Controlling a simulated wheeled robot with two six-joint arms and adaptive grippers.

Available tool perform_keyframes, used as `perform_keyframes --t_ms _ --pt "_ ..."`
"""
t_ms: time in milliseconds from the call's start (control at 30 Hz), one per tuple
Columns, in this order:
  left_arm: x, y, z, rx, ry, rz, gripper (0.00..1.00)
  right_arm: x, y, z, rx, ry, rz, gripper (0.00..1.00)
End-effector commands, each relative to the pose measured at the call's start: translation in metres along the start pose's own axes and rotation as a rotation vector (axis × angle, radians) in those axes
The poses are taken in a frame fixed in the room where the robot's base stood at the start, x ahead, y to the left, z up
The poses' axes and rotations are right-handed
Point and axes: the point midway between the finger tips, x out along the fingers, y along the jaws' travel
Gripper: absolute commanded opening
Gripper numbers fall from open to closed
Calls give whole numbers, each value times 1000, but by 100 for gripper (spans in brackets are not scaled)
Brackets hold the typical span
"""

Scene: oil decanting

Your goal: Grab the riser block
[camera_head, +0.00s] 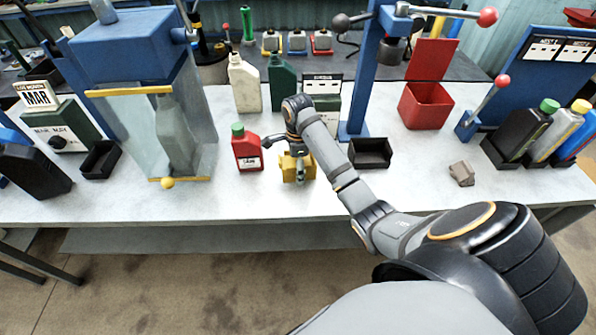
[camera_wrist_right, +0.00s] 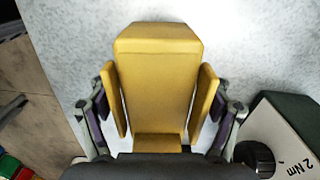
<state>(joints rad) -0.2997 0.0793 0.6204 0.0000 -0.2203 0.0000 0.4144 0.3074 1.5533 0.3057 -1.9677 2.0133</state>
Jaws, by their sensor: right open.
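The yellow riser block (camera_head: 288,170) stands on the light bench just right of a red bottle. In the right wrist view the block (camera_wrist_right: 160,80) fills the middle, its long face toward the camera. My right gripper (camera_head: 301,163) reaches down over it from above. In the wrist view its open jaws (camera_wrist_right: 160,108) lie on either side of the block. Narrow yellow plates run along both sides; I cannot tell whether they belong to the fingers or the block. Whether the fingers touch the block is unclear. My left gripper is not in view.
A red bottle with green cap (camera_head: 246,148) stands close left of the block. A grey-green gauge box (camera_head: 325,95) is behind, a black tray (camera_head: 371,153) to the right. A blue press (camera_head: 358,80) rises behind that tray. The bench front is clear.

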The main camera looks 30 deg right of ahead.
Motion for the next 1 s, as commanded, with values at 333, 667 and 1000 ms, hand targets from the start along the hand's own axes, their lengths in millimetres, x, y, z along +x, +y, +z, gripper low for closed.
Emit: perform_keyframes --t_ms 333,667,1000 --pt "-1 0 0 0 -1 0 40 -2 0 0 0 1 0 52" --pt "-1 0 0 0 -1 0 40 -1 0 0 0 1 1 16" --pt "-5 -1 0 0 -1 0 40 -8 0 0 0 1 0 16"
